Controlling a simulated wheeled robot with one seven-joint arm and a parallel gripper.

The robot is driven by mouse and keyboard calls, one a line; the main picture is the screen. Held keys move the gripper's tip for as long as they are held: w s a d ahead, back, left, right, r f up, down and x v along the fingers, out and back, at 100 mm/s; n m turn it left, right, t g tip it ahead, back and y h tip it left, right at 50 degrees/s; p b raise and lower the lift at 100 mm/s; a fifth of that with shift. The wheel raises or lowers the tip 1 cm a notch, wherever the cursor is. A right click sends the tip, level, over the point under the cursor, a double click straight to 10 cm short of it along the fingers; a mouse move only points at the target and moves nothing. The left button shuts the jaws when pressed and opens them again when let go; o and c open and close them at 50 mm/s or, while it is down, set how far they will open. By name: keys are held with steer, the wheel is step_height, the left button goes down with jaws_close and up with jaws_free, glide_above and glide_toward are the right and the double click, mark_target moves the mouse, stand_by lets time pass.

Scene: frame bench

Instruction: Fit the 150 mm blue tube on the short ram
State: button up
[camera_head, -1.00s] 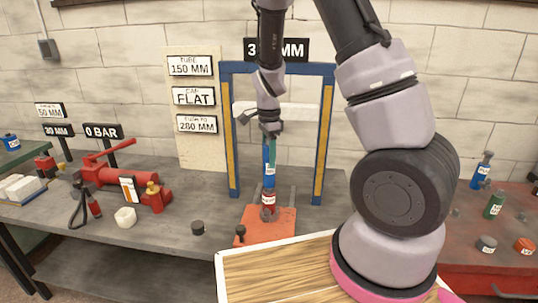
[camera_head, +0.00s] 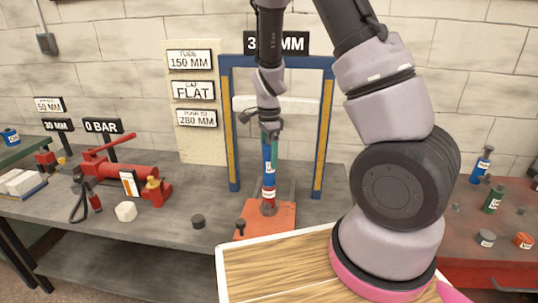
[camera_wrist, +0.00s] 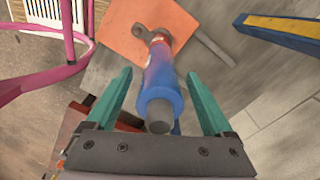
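The blue tube (camera_head: 267,172) stands upright on the short red ram (camera_head: 268,194), on the orange base plate (camera_head: 251,218). In the wrist view the blue tube (camera_wrist: 161,88) runs up from the ram (camera_wrist: 158,38), with a narrower grey end (camera_wrist: 160,127) facing the camera. My gripper (camera_head: 270,145) is over the tube's upper part. Its teal fingers, also in the wrist view (camera_wrist: 158,105), are open on either side of the tube, with visible gaps. The exact seat between tube and ram is too small to judge.
A blue frame (camera_head: 233,135) with yellow strips stands around the plate. A red pump (camera_head: 125,173) is at left with a gauge sign reading 0 BAR (camera_head: 102,127). A dark cap (camera_head: 198,221) lies left of the plate. Other parts, including a green one (camera_head: 494,198), stand at right.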

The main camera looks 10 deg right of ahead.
step_height(320, 180, up, 10)
steer(key=shift+r, duration=0.45)
steer(key=shift+r, duration=0.2)
steer(key=s+d+r+n+t+y, duration=0.1)
steer(key=s+d+r+n+t, duration=0.2)
steer(key=s+r+n, duration=0.3)
steer(key=s+d+r+n+t+y, duration=0.1)
steer(key=s+r+n+t, duration=0.3)
steer(key=s+r, duration=0.8)
step_height(320, 180, up, 3)
steer(key=shift+d+r+n, duration=0.1)
steer(key=shift+d+n, duration=0.8)
steer(key=shift+n, duration=0.3)
